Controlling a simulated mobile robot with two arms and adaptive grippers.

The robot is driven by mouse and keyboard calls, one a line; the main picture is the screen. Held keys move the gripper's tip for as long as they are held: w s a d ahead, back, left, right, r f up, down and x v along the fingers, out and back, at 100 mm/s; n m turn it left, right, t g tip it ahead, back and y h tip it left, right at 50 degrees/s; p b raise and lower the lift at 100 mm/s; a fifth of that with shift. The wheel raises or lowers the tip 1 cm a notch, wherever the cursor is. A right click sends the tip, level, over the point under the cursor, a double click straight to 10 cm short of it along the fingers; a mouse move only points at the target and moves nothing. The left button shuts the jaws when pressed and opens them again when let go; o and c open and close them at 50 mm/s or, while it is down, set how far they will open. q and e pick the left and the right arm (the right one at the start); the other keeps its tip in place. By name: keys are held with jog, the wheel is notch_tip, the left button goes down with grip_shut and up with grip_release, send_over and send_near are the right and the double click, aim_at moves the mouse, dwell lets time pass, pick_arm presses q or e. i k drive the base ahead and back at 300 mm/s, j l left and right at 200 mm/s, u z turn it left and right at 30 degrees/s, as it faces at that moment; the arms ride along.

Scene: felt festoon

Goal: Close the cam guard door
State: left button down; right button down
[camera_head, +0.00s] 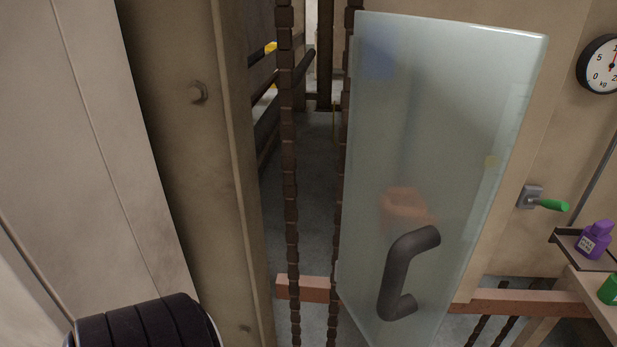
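The cam guard door looks to be the frosted glass panel (430,130) right of the middle. It stands swung out at an angle, beside a gap where hanging chains show. A dark curved handle (400,275) is fixed low on the panel. A dark ribbed rounded part (145,325) shows at the bottom left; I cannot tell what it is. Neither of my grippers is in view.
A beige post (190,150) with bolts stands left of the gap. Dark chains (288,150) hang in the gap. An orange-brown beam (520,302) crosses low. At right are a round dial (602,65), a green-handled lever (545,200) and a purple bottle (595,240) on a shelf.

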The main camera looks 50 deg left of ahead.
aim_at(438, 109)
jog(key=j+u, duration=0.1)
jog(key=u, duration=0.9)
